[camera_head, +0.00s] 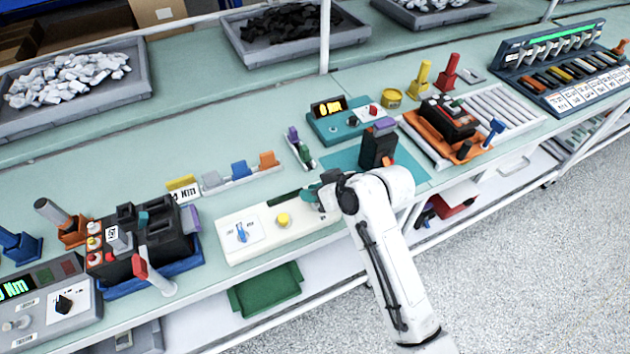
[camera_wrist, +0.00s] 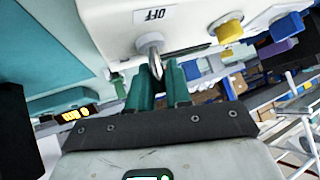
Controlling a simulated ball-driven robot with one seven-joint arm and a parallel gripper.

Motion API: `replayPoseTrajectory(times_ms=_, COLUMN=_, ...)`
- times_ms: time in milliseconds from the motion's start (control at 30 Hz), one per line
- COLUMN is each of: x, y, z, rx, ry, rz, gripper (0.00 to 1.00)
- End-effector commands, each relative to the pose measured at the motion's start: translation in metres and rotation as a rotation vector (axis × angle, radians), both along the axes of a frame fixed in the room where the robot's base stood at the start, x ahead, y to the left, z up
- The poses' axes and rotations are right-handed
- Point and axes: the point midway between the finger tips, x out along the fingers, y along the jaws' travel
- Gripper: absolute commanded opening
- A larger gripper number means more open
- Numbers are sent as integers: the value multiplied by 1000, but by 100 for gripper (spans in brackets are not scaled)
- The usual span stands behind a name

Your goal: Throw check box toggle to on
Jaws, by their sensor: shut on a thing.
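The check box is a white box (camera_head: 262,238) at the front edge of the bench in the head view, with a blue knob and a yellow button on top. In the wrist view the white box (camera_wrist: 110,25) fills the upper part, with an upside-down OFF label (camera_wrist: 155,15). A metal toggle lever (camera_wrist: 150,44) stands out from the box beside that label. My gripper (camera_wrist: 159,72) has its green fingers shut on the lever's end. In the head view my gripper (camera_head: 312,195) is at the box's right end, and my wrist hides the toggle there.
A black breaker (camera_head: 377,148) stands on a teal mat (camera_head: 341,159) just right of my gripper. A teal meter unit (camera_head: 340,124) and a rack of small coloured parts (camera_head: 239,178) are behind. A green bin (camera_head: 267,291) is below the bench edge.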

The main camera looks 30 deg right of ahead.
Motion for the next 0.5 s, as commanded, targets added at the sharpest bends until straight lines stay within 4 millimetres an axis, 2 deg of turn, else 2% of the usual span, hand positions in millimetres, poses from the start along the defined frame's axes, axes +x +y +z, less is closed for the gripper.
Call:
replayPoseTrajectory(times_ms=33, x=1, y=3, z=4, rx=3, ry=22, rz=4, gripper=0)
replayPoseTrajectory(times_ms=500, x=3, y=3, z=-2, rx=4, ry=103, rz=6, gripper=0)
